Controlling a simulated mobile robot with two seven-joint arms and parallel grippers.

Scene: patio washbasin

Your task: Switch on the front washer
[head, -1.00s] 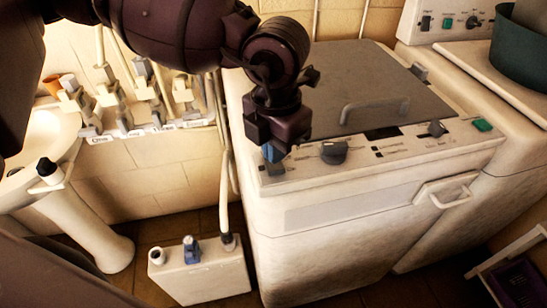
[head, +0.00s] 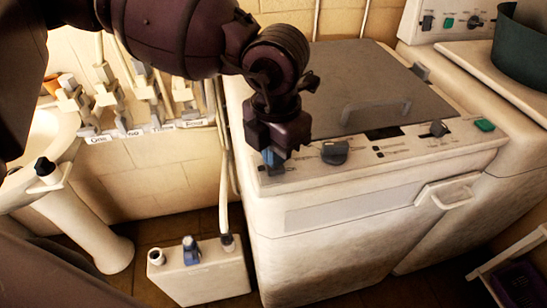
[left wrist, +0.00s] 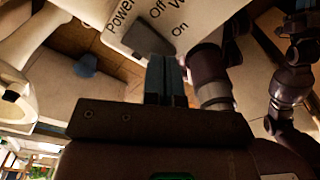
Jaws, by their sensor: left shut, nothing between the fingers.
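The front washer (head: 330,250) is a white top-loader with a grey lid (head: 365,80) and a sloped control panel. At the panel's left end is a grey power switch (head: 277,170), mostly hidden by my gripper in the head view. In the left wrist view the switch (left wrist: 147,38) shows beside the words "Power", "Off" and "On". My left gripper (head: 271,157) points down at that switch, its blue-grey fingertips (left wrist: 165,72) shut and empty. They look very close to the switch; I cannot tell whether they touch it. My right gripper is not in view.
Another machine with a green tub (head: 520,50) stands behind right. A basin (head: 50,140) and labelled taps are left; a white canister (head: 200,275) stands on the floor.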

